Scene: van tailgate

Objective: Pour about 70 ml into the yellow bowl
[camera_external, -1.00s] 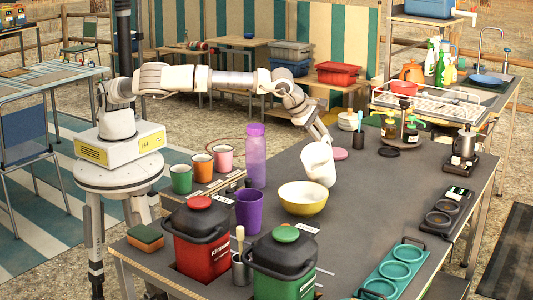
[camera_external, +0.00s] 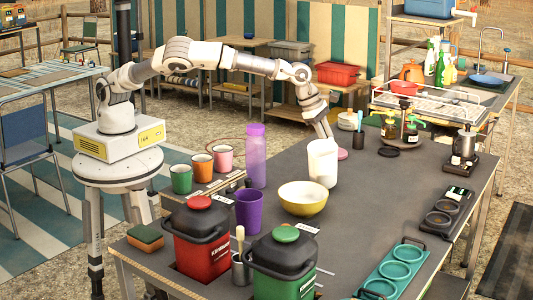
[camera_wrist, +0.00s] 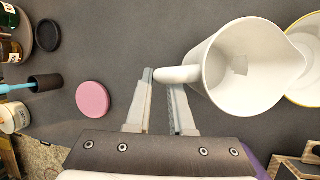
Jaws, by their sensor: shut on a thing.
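A white pitcher (camera_external: 322,163) stands upright just behind and to the right of the yellow bowl (camera_external: 303,207). My gripper (camera_wrist: 162,78) is shut on the pitcher's handle. In the wrist view the pitcher (camera_wrist: 225,62) opens toward the camera with its spout to the right, by the bowl's rim (camera_wrist: 312,20). The inside of the pitcher looks white with a small grey patch; I cannot tell how much liquid it holds. I cannot make out the liquid level in the bowl, or whether the pitcher touches the table.
A purple cup (camera_external: 249,210) and a tall lilac bottle (camera_external: 256,160) stand left of the bowl. A red canister (camera_external: 200,240) and a green canister (camera_external: 283,270) are in front. A pink disc (camera_wrist: 92,99) lies near my gripper.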

